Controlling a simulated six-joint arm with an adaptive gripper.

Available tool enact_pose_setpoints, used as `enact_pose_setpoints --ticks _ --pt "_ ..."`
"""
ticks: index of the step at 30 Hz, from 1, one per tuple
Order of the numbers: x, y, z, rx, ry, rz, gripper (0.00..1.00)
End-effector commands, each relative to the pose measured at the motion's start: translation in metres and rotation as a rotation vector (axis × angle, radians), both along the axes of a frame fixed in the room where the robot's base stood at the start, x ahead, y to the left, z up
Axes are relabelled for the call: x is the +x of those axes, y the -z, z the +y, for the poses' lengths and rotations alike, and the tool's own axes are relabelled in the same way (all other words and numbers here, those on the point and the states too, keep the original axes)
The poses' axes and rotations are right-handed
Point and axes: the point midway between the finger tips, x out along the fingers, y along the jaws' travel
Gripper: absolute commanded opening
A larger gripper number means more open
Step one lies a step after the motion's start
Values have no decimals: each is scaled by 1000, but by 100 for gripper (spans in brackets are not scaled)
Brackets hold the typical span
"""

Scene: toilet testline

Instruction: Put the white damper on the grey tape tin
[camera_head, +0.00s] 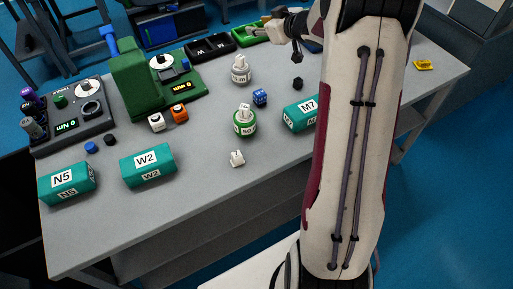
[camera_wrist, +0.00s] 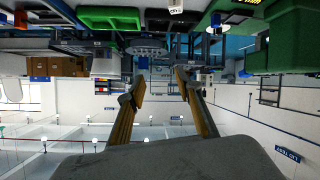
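A small white piece (camera_head: 237,158), which looks like the white damper, sits on the grey table near its front middle. A round grey-white tin (camera_head: 240,74) with a black-lettered label, which looks like the grey tape tin, stands farther back. A pale part shows on its top. My gripper (camera_head: 272,32) is at the far side of the table, behind and right of the tin and well away from the white piece. In the wrist view my gripper (camera_wrist: 160,82) has its two fingers spread, with nothing between them.
A green round tin (camera_head: 244,124) stands between the white piece and the grey tin. A blue cube (camera_head: 260,97) and teal M7 block (camera_head: 300,114) are to its right. Teal blocks N5 (camera_head: 66,184) and W2 (camera_head: 147,166) lie left. My arm hides the table's right part.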

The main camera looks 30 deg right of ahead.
Motion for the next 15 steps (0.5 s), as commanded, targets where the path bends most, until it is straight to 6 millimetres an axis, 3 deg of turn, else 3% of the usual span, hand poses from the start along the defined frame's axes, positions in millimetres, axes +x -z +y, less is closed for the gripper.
enact_pose_setpoints --ticks 6,15 --pt "-13 -48 12 -64 106 -5 35" --pt "-52 -95 32 -108 241 22 35"
